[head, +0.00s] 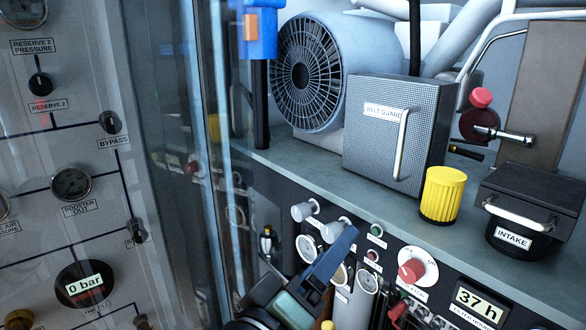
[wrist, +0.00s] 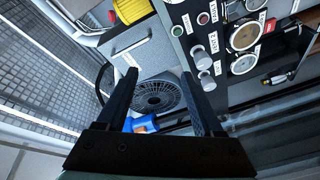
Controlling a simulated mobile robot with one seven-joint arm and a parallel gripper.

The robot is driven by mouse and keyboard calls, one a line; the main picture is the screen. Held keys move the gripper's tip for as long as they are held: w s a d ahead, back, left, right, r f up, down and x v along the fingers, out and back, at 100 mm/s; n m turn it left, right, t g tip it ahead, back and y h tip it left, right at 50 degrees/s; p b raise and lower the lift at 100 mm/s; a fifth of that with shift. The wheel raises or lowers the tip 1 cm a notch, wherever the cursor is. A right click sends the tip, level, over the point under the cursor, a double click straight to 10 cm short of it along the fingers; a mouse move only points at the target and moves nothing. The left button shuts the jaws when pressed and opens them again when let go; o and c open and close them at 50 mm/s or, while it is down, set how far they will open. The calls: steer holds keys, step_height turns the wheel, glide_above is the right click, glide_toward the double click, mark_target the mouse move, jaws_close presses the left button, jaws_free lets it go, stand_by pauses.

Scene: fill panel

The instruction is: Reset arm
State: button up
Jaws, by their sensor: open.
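My gripper (wrist: 160,74) shows in the wrist view with its two dark fingers spread apart and nothing between them. Beyond the gap are the black fan grille (wrist: 155,95) and part of a blue fitting (wrist: 140,125). In the head view, my gripper (head: 334,262) is at the bottom centre, in front of the control panel's left part. One blue finger points up and right there, close in the picture to the gauges and grey knobs. The arm behind it is mostly cut off by the bottom edge. I cannot tell whether the fingers touch the panel.
In the head view, a belt guard box (head: 392,130), a yellow ribbed cap (head: 442,194) and an intake box (head: 525,205) stand on the grey shelf. A red knob (head: 411,270) and a 37 h display (head: 480,305) sit on the panel. A clear upright pane stands left.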

steer(key=s+a+r+m+t+y, duration=0.1)
steer(key=s+r+t+y, duration=0.2)
steer(key=r, duration=0.5)
steer(key=s+a+r+m+t+y, duration=0.2)
steer(key=r+t, duration=0.3)
steer(key=r, duration=0.4)
steer(key=s+a+r+m+t+y+b, duration=0.1)
steer(key=s+r+t+y, duration=0.3)
steer(key=r, duration=0.4)
steer(key=shift+s+a+r+m+y, duration=0.35)
steer(key=shift+m+y, duration=0.15)
steer(key=shift+m, duration=0.1)
